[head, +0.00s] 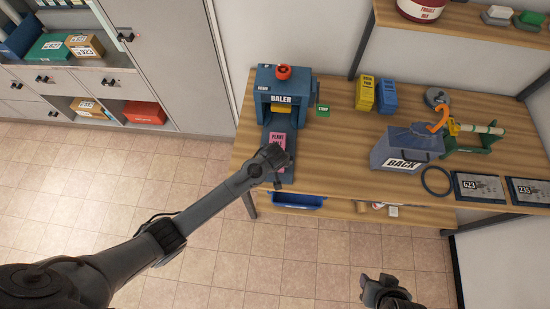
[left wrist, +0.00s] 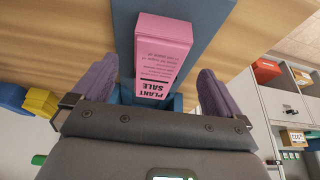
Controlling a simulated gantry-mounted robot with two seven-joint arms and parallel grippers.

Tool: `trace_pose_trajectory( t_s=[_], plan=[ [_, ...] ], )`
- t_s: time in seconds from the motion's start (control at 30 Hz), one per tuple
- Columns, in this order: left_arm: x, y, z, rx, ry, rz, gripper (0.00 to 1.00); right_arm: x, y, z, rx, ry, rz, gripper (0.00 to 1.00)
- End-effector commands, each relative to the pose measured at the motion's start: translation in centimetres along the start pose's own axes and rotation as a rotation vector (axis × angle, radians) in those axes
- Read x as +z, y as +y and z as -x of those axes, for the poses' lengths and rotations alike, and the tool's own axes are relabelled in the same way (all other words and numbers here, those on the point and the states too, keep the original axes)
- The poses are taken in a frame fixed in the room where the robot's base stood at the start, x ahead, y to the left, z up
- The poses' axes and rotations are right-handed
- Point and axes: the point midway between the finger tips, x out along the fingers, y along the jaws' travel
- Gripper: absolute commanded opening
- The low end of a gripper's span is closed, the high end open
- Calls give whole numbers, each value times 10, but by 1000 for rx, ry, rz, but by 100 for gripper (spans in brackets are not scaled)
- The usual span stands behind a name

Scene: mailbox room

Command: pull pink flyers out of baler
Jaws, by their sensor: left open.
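The pink flyers (head: 277,141), a stack printed "PLANT SALE", lie on the chute of the dark blue baler (head: 281,99) at the left end of the wooden table. In the left wrist view the pink flyers (left wrist: 164,50) show between my two spread fingers, with gaps on both sides. My left gripper (head: 276,160) is open over the near end of the stack and hides part of it. My right gripper (head: 385,290) is off the table's front edge at the bottom, and its fingers are unclear.
A green start button (head: 322,110) is beside the baler. Yellow (head: 365,93) and blue (head: 386,97) boxes stand to its right. A blue-grey "BACK" container (head: 405,150) is farther right. A blue bin (head: 298,200) is below the tabletop.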

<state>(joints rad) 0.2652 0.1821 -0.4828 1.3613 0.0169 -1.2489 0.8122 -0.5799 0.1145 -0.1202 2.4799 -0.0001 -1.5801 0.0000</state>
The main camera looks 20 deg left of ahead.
Motion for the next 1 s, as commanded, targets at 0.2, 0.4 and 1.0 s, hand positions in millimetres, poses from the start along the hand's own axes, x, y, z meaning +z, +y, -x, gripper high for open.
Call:
trace_pose_trajectory(
  t_s=[0.2, 0.4, 1.0],
  plan=[
    [0, 0, 32, 0, 1, 0, 100, 0, 0, 1, 1, 0, 2, 43],
    [1, -1, 49, -2, -2, 0, 100, 0, 2, 1, 6, -1, 7, 43],
    [3, -1, 52, -3, -6, -1, 100, 0, 2, 1, 5, -1, 6, 43]
  ],
)
